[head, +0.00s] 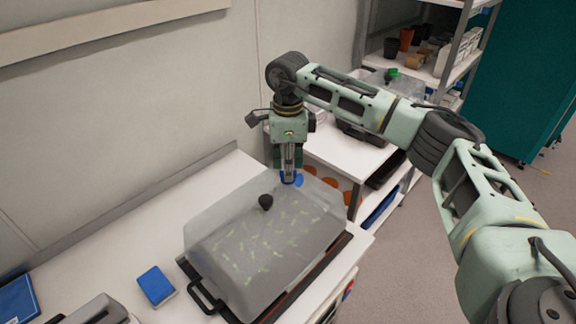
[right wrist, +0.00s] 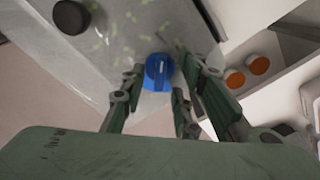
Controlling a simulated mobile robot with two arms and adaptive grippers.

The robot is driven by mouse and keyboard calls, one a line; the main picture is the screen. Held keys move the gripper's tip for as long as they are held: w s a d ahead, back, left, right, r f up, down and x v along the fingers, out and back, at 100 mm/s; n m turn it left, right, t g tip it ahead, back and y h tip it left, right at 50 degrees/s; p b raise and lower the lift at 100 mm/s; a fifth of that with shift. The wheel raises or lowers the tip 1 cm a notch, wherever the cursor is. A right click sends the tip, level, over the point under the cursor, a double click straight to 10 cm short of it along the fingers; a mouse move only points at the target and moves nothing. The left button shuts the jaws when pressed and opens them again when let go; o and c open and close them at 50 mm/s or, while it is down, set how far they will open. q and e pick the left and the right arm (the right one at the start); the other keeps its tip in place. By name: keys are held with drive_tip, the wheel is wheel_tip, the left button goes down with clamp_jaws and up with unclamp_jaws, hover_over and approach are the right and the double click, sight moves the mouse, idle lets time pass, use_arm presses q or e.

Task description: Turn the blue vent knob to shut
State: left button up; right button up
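The blue vent knob (head: 298,181) sits on the far right part of a clear, frosted cover (head: 215,215) over a black-handled tray. My right gripper (head: 289,178) points down at it from above and partly hides it in the head view. In the right wrist view the blue knob (right wrist: 158,73) lies between the tips of my open right gripper (right wrist: 160,80), with gaps visible beside it; I cannot tell how far down the fingers reach. A black knob (head: 265,202) sits on the same cover and also shows in the right wrist view (right wrist: 71,16). My left gripper is not in view.
A blue box (head: 155,286) lies on the white bench left of the tray. The tray's black handle (head: 204,298) sticks out in front. A second clear cover with a green knob (head: 392,74) stands behind, near shelves with pots (head: 406,38). The wall borders the bench.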

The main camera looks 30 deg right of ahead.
wheel_tip(320, 180, up, 12)
idle(0.4)
drive_tip(key=shift+f, duration=0.15)
